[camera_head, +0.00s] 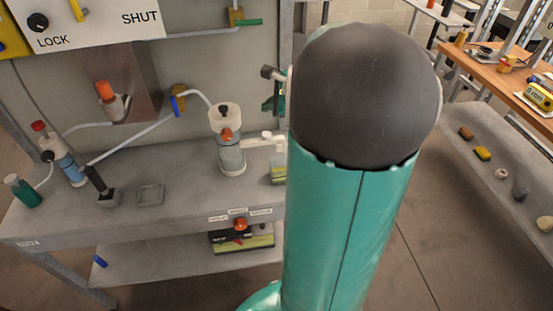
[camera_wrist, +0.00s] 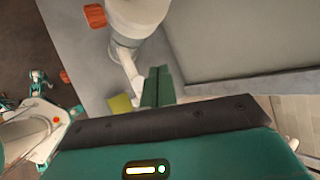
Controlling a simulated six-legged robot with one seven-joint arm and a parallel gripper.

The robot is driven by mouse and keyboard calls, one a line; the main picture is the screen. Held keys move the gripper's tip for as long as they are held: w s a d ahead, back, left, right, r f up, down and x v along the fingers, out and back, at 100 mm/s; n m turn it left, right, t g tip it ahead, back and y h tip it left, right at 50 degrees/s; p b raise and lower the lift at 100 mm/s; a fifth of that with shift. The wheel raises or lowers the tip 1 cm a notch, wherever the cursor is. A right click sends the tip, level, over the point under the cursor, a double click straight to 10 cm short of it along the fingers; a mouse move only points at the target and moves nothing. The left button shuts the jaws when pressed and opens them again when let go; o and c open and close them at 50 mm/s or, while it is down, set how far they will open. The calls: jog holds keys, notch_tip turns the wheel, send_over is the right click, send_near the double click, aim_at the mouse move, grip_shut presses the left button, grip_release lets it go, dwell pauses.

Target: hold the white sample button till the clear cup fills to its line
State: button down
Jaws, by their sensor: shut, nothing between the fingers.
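The clear-walled canister (camera_head: 230,150) with a white top and an orange knob stands on the grey bench, with a white spout (camera_head: 258,142) reaching right. A small white piece (camera_head: 267,135) on the spout looks like the sample button. Below the spout end is a clear cup (camera_head: 278,162) with yellow-green at its lower part, partly hidden by my arm; its fill level is unclear. In the wrist view the spout (camera_wrist: 130,68) and a yellow-green patch (camera_wrist: 121,103) lie beyond my fingers.
My arm hides the bench's right end. A green bottle (camera_head: 23,191), a blue-liquid cylinder (camera_head: 68,165), a black-handled tool (camera_head: 100,188) and a grey tray (camera_head: 151,195) stand at left. A box with a red knob (camera_head: 242,237) sits on the lower shelf.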

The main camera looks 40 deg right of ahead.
aim_at(270, 135)
notch_tip(270, 135, up, 2)
jog(key=shift+r, duration=0.1)
jog(key=shift+f, duration=4.45)
jog(key=shift+f, duration=0.1)
jog(key=shift+f, duration=0.3)
jog(key=shift+f, duration=0.55)
dwell(1.7)
jog(key=shift+r, duration=1)
